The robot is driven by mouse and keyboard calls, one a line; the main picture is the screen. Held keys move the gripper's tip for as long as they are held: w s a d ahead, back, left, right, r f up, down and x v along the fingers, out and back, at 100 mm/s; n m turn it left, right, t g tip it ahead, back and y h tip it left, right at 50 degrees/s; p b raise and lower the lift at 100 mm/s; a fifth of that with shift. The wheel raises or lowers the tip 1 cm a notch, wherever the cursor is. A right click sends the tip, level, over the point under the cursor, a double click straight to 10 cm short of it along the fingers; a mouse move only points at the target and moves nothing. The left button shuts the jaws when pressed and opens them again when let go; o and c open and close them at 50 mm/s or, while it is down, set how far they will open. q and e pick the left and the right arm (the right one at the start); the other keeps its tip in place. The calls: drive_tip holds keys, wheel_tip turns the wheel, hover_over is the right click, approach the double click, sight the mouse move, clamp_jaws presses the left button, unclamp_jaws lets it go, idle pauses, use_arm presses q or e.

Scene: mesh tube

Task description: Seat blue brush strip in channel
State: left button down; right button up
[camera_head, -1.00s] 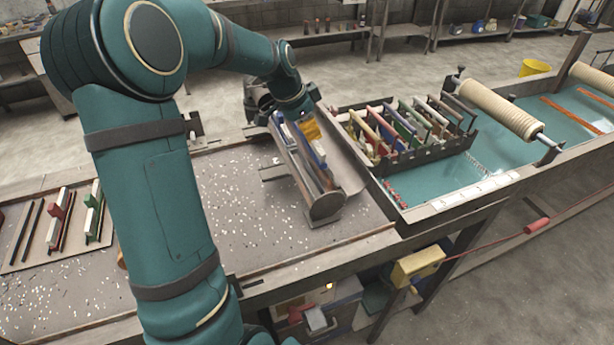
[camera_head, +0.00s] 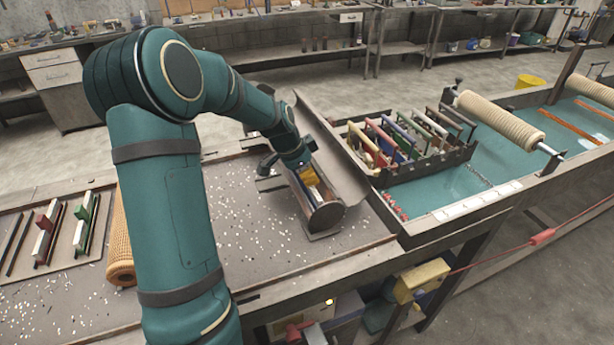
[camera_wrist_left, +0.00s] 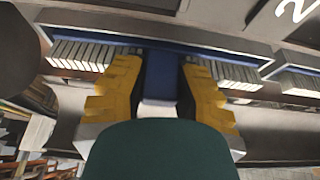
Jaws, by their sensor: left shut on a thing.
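My left gripper (camera_head: 309,177) has yellow fingers and is down at the metal trough (camera_head: 346,178) in the head view. In the left wrist view my left gripper (camera_wrist_left: 160,85) is shut on the blue block of the blue brush strip (camera_wrist_left: 160,76). The strip runs sideways across that view, with pale bristles on both sides of the fingers. A grey metal edge runs along the strip. I cannot tell whether the strip is inside the channel or just against it. In the head view my arm and fingers hide most of the strip. My right gripper is not in view.
A rack (camera_head: 430,160) of coloured strips stands right of the trough, beside a teal basin (camera_head: 440,190). A board (camera_head: 62,262) with red and green blocks lies at left. A tan roll (camera_head: 121,240) lies beside my arm. The speckled tabletop (camera_head: 250,215) before the trough is clear.

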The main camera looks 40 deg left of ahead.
use_arm(q)
drive_tip(key=shift+f, duration=0.1)
drive_tip(key=c, duration=0.9)
unclamp_jaws()
drive_tip(key=shift+o, duration=0.2)
drive_tip(key=shift+r, duration=0.2)
drive_tip(key=p+v, duration=0.1)
drive_tip(key=v, duration=1)
drive_tip(key=shift+s+r, duration=0.2)
drive_tip(key=shift+r, duration=0.2)
